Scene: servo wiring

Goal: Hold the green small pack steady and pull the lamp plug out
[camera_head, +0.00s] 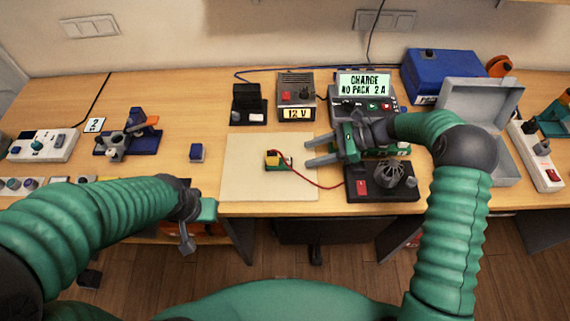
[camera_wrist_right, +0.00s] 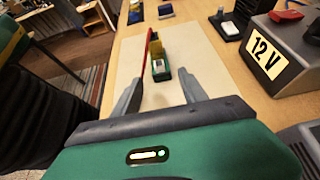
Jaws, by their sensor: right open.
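The small green pack (camera_head: 275,167) lies on the pale mat, with a yellow plug (camera_head: 272,156) at its top. A red lead runs from the plug to the black lamp base (camera_head: 365,190) at right. In the right wrist view the green pack (camera_wrist_right: 161,82) and yellow plug (camera_wrist_right: 156,48) are ahead, beyond my fingertips. My right gripper (camera_head: 310,152) is open and empty, to the right of the pack, its fingers pointing left at it; it also shows in the right wrist view (camera_wrist_right: 160,90). My left gripper (camera_head: 190,235) hangs at the table's front edge; its fingers are hard to make out.
The pale mat (camera_head: 240,185) is otherwise clear. A small blue block (camera_head: 197,152) stands left of it. A 12 V supply (camera_head: 297,95) and a charger reading "CHARGE NO PACK 2 A" (camera_head: 363,85) stand behind. An open grey case (camera_head: 480,105) is at right.

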